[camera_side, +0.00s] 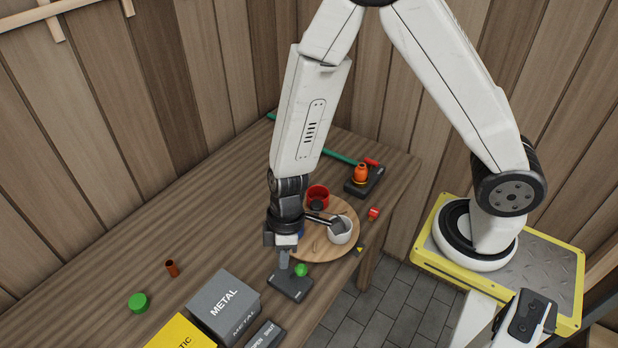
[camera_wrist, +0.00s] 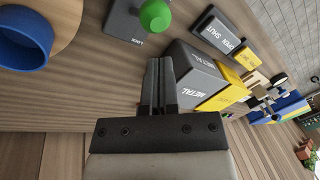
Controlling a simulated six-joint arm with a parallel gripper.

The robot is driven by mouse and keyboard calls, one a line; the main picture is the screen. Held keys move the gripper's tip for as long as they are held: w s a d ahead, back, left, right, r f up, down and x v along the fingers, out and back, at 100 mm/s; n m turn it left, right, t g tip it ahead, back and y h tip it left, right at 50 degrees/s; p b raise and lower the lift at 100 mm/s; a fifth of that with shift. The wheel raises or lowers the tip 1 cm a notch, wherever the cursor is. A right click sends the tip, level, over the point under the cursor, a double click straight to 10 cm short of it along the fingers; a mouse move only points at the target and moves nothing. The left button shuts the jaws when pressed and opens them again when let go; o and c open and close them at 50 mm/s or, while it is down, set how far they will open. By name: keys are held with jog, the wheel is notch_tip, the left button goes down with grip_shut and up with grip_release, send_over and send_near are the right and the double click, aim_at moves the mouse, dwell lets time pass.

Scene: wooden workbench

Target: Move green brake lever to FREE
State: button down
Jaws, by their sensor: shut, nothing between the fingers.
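The green ball knob (camera_side: 301,270) of a lever stands at a dark grey base plate (camera_side: 291,287) near the table's front edge. The lever's exact angle is hard to tell. My gripper (camera_side: 284,263) points down just left of the knob in the side view. In the wrist view its fingers (camera_wrist: 159,63) are together, empty, and their tips appear just below the knob; I cannot tell whether they touch the lever.
A grey METAL box (camera_side: 224,303), a yellow box (camera_side: 182,334) and an OPEN/SHUT block (camera_side: 263,336) stand at the front. A round board (camera_side: 318,254) bears a grey-white cup (camera_side: 340,230) and red cup (camera_side: 318,193). An orange-knobbed device (camera_side: 361,174) and green bar (camera_side: 340,157) lie behind.

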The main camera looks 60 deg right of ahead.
jog(key=shift+w+a, duration=0.1)
jog(key=shift+w, duration=0.05)
notch_tip(320, 180, up, 9)
jog(key=s, duration=0.1)
jog(key=shift+s+a+r, duration=0.15)
jog(key=shift+s+r, duration=0.05)
dwell(1.3)
dwell(0.3)
jog(key=d+r+m+t+h, duration=0.2)
jog(key=d+m, duration=0.6)
jog(key=d, duration=0.7)
jog(key=shift+w+r+t+h, duration=0.25)
jog(key=shift+r+t+h, duration=0.15)
jog(key=shift+r+t, duration=0.45)
